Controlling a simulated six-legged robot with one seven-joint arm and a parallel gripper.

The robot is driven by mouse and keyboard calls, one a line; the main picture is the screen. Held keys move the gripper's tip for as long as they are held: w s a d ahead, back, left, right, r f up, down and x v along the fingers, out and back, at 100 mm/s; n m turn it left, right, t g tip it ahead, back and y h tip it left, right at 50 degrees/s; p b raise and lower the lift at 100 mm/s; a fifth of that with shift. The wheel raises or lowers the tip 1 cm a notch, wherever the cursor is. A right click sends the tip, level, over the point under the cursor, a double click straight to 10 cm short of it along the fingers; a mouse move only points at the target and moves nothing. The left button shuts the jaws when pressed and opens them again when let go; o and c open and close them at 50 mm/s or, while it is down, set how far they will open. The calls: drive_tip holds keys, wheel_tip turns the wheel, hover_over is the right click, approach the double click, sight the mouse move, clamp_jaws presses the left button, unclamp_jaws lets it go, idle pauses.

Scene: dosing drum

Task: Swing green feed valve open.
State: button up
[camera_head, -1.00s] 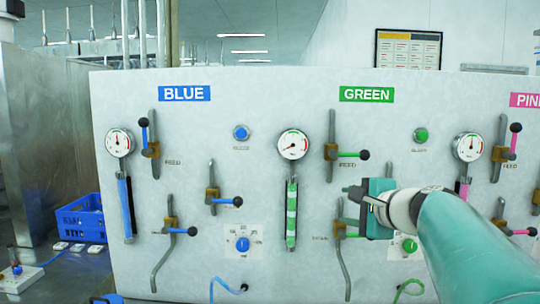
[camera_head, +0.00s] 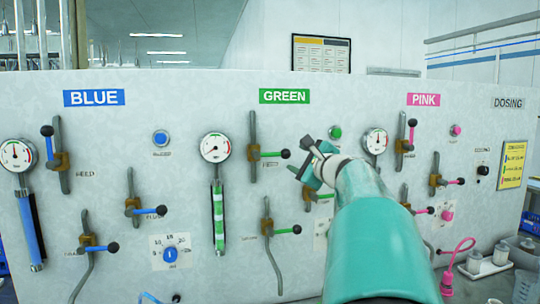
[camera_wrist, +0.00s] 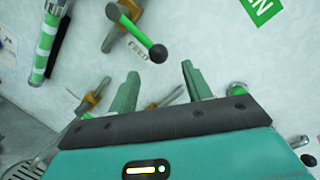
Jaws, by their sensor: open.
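The green feed valve (camera_head: 256,154) sits on the upper part of the GREEN section of the panel. Its green lever points right, across the upright pipe, and ends in a black knob (camera_head: 285,154). My gripper (camera_head: 303,158) is open and empty, just right of the knob in the head view. In the wrist view the black knob (camera_wrist: 158,53) lies ahead of the gap between my two fingers (camera_wrist: 160,72), with the green lever (camera_wrist: 131,27) and the FEED label beside it. The knob is not between the fingers. I cannot tell the exact depth gap.
The green gauge (camera_head: 215,147) and green-striped tube (camera_head: 218,216) stand left of the valve. A green button (camera_head: 335,132) is to the right. Another green-lever valve (camera_head: 267,229) sits below. The BLUE and PINK sections flank GREEN.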

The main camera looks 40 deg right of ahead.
sight(288, 155)
drive_tip(key=x, duration=0.7)
drive_tip(key=shift+w+a, duration=0.1)
drive_tip(key=shift+w, duration=0.3)
clamp_jaws()
